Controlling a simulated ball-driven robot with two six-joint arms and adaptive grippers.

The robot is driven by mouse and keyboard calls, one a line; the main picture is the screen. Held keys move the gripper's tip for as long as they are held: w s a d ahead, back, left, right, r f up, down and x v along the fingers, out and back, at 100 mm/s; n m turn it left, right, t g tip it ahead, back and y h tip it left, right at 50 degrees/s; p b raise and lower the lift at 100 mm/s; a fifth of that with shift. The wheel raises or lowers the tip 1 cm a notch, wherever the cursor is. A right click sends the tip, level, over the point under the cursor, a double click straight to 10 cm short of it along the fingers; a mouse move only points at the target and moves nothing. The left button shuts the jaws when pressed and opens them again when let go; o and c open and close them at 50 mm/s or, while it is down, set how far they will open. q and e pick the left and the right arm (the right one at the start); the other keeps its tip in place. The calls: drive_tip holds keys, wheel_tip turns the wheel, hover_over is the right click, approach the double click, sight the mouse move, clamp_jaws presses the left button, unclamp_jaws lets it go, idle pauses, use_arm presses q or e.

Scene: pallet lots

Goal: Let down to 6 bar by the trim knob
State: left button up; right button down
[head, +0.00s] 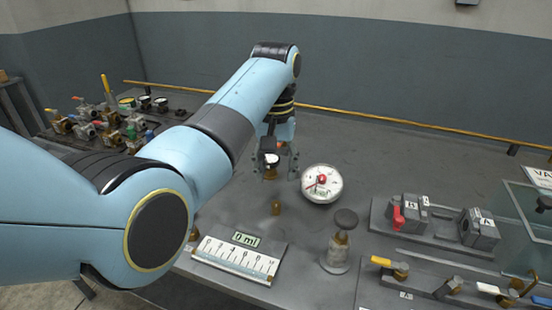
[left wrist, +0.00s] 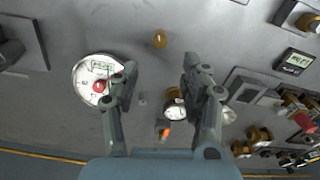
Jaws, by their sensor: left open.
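The large white dial gauge (head: 333,192) stands on the table right of my left gripper; its needle reading is too small to tell. It also shows in the left wrist view (left wrist: 85,88), with a red hub. My left gripper (head: 278,172) points down over the table, its fingers apart. In the left wrist view the gripper (left wrist: 160,78) has a small brass fitting with a white face (left wrist: 174,112) and an orange-tipped part (left wrist: 166,131) showing between its fingers. I cannot tell whether it touches them. A dark round knob (head: 346,218) tops a brass fitting. Which part is the trim knob is unclear.
A short brass peg (head: 277,208) stands before the gripper. A scale plate with a "0 ml" display (head: 245,239) lies at the front. Several valves (head: 92,130) crowd the left; blocks marked A and B (head: 411,210) sit right. The back middle is clear.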

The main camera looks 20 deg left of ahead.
use_arm(q)
wheel_tip(320, 180, up, 3)
drive_tip(key=shift+f, duration=0.1)
idle(0.4)
